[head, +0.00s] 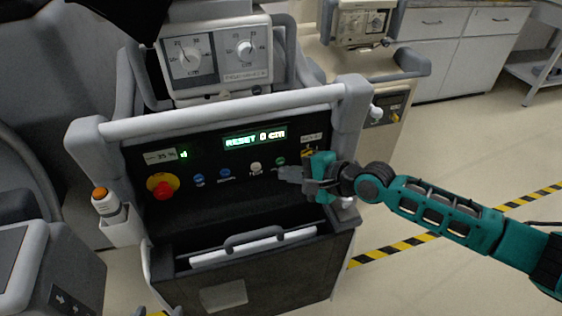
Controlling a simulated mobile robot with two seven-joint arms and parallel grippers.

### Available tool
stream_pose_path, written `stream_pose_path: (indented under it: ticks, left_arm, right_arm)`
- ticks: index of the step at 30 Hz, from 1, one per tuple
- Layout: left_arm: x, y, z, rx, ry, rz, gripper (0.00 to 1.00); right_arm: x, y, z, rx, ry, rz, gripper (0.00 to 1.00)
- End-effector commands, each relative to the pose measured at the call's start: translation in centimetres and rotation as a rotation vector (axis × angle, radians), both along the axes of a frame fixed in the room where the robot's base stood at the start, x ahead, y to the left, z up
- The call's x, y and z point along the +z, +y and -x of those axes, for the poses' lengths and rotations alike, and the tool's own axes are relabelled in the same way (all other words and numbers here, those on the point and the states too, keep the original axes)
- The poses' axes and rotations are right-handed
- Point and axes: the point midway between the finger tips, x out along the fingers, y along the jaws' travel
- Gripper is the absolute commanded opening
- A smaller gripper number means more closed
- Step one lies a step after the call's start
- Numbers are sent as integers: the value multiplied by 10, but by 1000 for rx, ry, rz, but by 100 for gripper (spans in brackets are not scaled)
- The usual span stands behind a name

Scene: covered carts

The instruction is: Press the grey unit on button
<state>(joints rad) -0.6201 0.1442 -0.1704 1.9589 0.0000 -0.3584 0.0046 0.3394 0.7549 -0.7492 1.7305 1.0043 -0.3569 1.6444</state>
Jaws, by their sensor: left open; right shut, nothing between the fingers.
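The grey unit (213,118) is a cart with a light bar over a dark sloping control panel. Its lit display (254,138) reads "RESET 0 cm". A row of small buttons runs below the display: two blue ones, a white button (256,167) and a green button (280,161). Their labels are too small to read surely, so I cannot tell which is the on button. My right gripper (287,174) is shut and empty. Its fingertips are at the panel just below the green button; contact cannot be told. My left gripper is not in view.
A red knob on a yellow base (163,188) sits at the panel's left. A meter box with two dials (217,57) stands behind the bar. A second cart (361,60) is behind right. A bottle (105,203) hangs at the left. Open floor lies right.

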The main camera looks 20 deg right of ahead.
Motion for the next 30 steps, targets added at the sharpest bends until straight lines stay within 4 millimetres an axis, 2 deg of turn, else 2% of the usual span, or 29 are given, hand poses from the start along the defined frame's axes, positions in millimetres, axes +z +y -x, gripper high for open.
stream_pose_path:
  ticks: [30]
  left_arm:
    - [-2,-1,0,-2,-2,2,68]
  right_arm:
    - [0,0,-10,0,0,0,0]
